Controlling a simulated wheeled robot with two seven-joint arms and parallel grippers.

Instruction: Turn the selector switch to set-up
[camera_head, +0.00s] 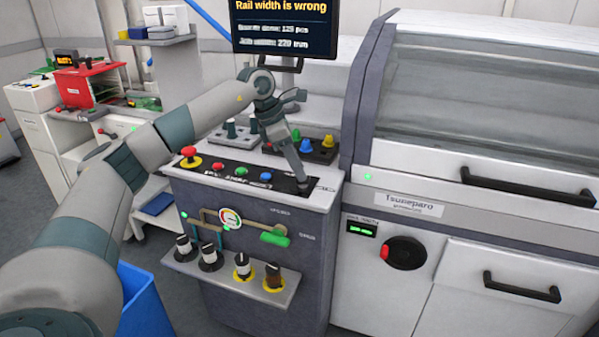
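The control panel (330,187) is the sloped top of a grey cabinet, with a row of controls along a black strip. My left gripper (303,184) reaches down from above, with its fingertips at the right end of that strip. The selector switch seems to be at the fingertips. It is largely hidden by them, so its setting cannot be read. I cannot tell whether the fingers are shut on it or only beside it. My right gripper is not in view.
An emergency stop (188,153), red (218,168), green (241,171) and blue (265,177) buttons line the panel. Coloured knobs stand behind. A screen (285,25) reads "Rail width is wrong". A red-marked black knob (405,253) is on the white machine at right.

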